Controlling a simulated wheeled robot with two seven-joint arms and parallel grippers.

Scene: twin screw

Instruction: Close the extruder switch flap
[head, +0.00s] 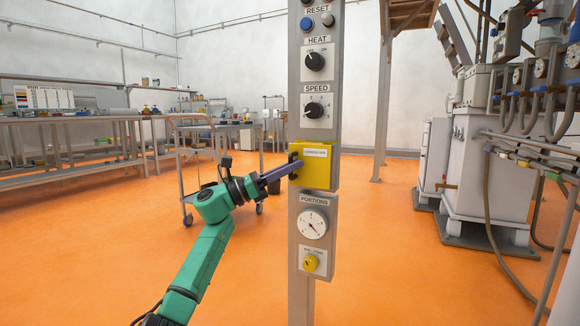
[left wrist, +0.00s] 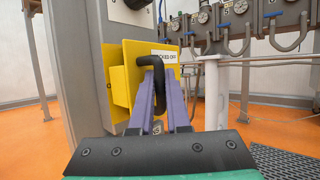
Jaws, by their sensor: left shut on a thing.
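The yellow extruder switch flap (head: 317,177) is on the grey control post, between the SPEED knob and the PORTIONS dial. It carries a white label. In the left wrist view the flap (left wrist: 150,49) shows as a yellow plate with a yellow box part beside it, and a bent black handle (left wrist: 243,90) sticks out from it. My left gripper (head: 296,166) reaches in from the left, its purple fingers (left wrist: 160,70) shut on the black handle at the flap's left side in the head view. The fingers hide part of the handle and flap. I cannot tell how far the flap stands open. My right gripper is out of view.
The control post (head: 317,120) also bears a HEAT knob (head: 315,61), a SPEED knob (head: 314,110), a PORTIONS dial (head: 312,224) and a yellow knob (head: 311,263) below. A wheeled cart (head: 190,160) stands behind my left arm. Piped machinery (head: 485,170) stands at right. Orange floor is open between.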

